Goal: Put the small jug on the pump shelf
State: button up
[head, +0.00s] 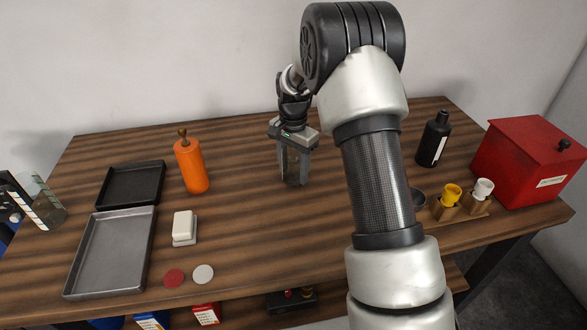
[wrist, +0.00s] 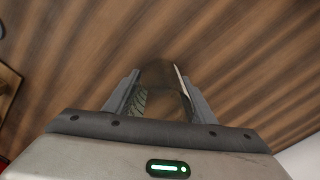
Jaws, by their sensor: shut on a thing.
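My gripper (head: 294,180) is low over the middle back of the wooden table, fingers pointing down. In the wrist view the fingers (wrist: 160,95) are shut on a see-through, brownish glassy thing, which I take to be the small jug (wrist: 160,74). The fingers cover much of it, and its handle and spout cannot be made out. I cannot tell whether its base touches the table. No shelf is clearly marked as the pump shelf; a small wooden stand (head: 470,212) with a yellow cup (head: 452,194) and a white cup (head: 483,188) is at the right.
A black bottle (head: 432,140) and red box (head: 530,160) stand right. My arm hides part of the table, whose front middle is clear.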

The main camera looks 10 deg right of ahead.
jog(key=shift+f, duration=0.15)
jog(key=o, duration=1.2)
